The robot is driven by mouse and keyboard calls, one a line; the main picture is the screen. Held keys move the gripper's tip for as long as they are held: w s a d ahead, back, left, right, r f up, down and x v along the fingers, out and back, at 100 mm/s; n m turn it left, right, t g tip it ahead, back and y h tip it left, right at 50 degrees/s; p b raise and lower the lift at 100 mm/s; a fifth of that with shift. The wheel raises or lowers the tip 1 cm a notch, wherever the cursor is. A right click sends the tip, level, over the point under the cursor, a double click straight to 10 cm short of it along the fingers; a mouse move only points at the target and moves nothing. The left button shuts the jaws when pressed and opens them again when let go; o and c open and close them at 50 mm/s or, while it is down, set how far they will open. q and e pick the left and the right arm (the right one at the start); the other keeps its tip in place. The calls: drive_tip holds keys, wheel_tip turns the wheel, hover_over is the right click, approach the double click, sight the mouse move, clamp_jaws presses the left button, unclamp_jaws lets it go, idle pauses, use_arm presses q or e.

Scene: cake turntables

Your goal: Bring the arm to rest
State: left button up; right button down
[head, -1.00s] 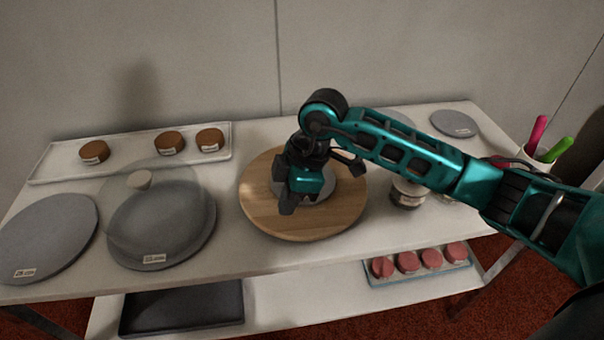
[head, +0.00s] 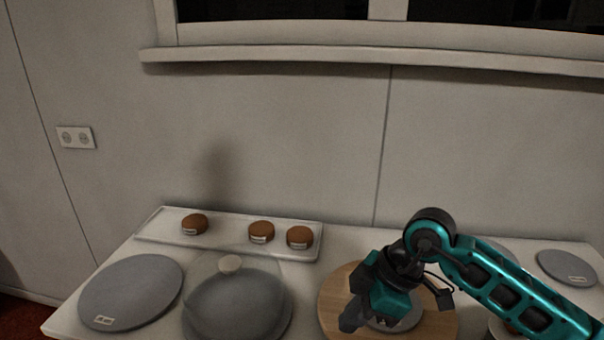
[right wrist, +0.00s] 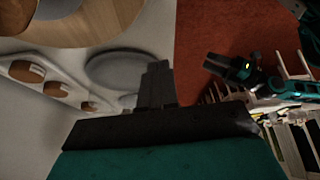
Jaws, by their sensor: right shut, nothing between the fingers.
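My right arm reaches in from the right in the head view. Its gripper (head: 350,320) is shut and empty, above the left part of the round wooden turntable (head: 340,283). In the right wrist view the shut fingers (right wrist: 157,72) have nothing between them. Whether they touch anything below cannot be told. In the right wrist view a teal and black arm end, which looks like my left gripper (right wrist: 228,68), hangs over the red floor; its jaws are too small to read. My left arm does not show in the head view.
A white tray (head: 165,243) with brown cakes (head: 261,232) stands at the back. A grey disc (head: 130,290) and a clear dome (head: 205,268) over another grey disc stand at the left. A small grey disc (head: 567,266) is at the right. The wall (head: 290,140) is close behind.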

drive_tip(key=s+a+r+n+y, duration=0.35)
drive_tip(key=a+r+y, duration=0.35)
drive_tip(key=a+y, duration=0.3)
wheel_tip(320, 180, up, 11)
drive_tip(key=w+d+m+t+y, duration=0.2)
drive_tip(key=m+t+y, duration=0.3)
drive_tip(key=t, duration=0.7)
drive_tip(key=w+d+f+m+t+h, duration=0.1)
drive_tip(key=w+d+m+t+h, duration=0.1)
drive_tip(key=d+m+t+h, duration=0.35)
drive_tip(key=w+d+f+m+t+h, duration=0.2)
drive_tip(key=d+m+t+h, duration=0.15)
drive_tip(key=m+h, duration=0.4)
drive_tip(key=s+d+f+m+g+h, duration=0.3)
drive_tip(key=d+f+g+h, duration=0.45)
drive_tip(key=f, duration=0.35)
drive_tip(key=s+f+n+g, duration=0.3)
drive_tip(key=s+f+g, duration=0.95)
drive_tip(key=s, duration=0.65)
drive_tip(key=w+a+f+t+y, duration=0.2)
drive_tip(key=w+f+t, duration=0.5)
drive_tip(key=f+t, duration=0.2)
drive_tip(key=shift+w+f, duration=0.25)
drive_tip(key=shift+f, duration=0.45)
